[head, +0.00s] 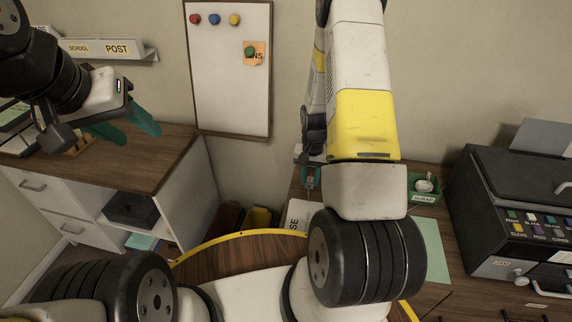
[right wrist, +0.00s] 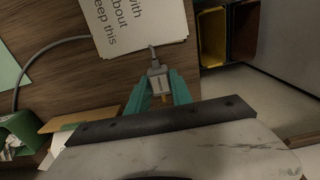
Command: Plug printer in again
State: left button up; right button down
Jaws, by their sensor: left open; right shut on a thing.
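The printer (head: 500,215) is a dark box with coloured buttons at the right of the head view. My right gripper (right wrist: 160,86) is shut on a pale plug (right wrist: 157,74), held between its teal fingers above the brown desk. A grey cable (right wrist: 50,47) leaves the plug and curves off to the left in the right wrist view. In the head view, my right gripper (head: 312,182) is small and partly behind my arm, and the plug cannot be made out there. My left gripper (head: 125,130) is open and empty at upper left, over the cabinet. I cannot see a power socket.
A printed sheet (right wrist: 125,22) lies beside the plug. A green SCRAP bin (head: 424,196) with crumpled paper stands left of the printer. Yellow (right wrist: 213,35) and dark red bins stand beyond the desk edge. A whiteboard (head: 230,90) hangs on the wall; a wooden-topped cabinet (head: 150,160) is left.

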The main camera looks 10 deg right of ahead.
jog(key=shift+w, duration=0.4)
jog(key=shift+w, duration=0.1)
jog(key=shift+w+d, duration=0.4)
jog(key=shift+w, duration=0.45)
jog(key=shift+w+d, duration=0.45)
jog(key=shift+w, duration=0.35)
jog(key=shift+w+d, duration=0.4)
jog(key=shift+w, duration=0.45)
jog(key=shift+w+d, duration=0.2)
jog(key=shift+w, duration=0.25)
jog(key=shift+w+d, duration=0.2)
jog(key=shift+w, duration=0.25)
jog(key=shift+w+d, duration=0.15)
jog(key=shift+w, duration=0.15)
jog(key=shift+w+d, duration=0.1)
jog(key=shift+w, duration=0.05)
jog(key=c, duration=1.1)
grip_release()
jog(key=shift+o, duration=0.2)
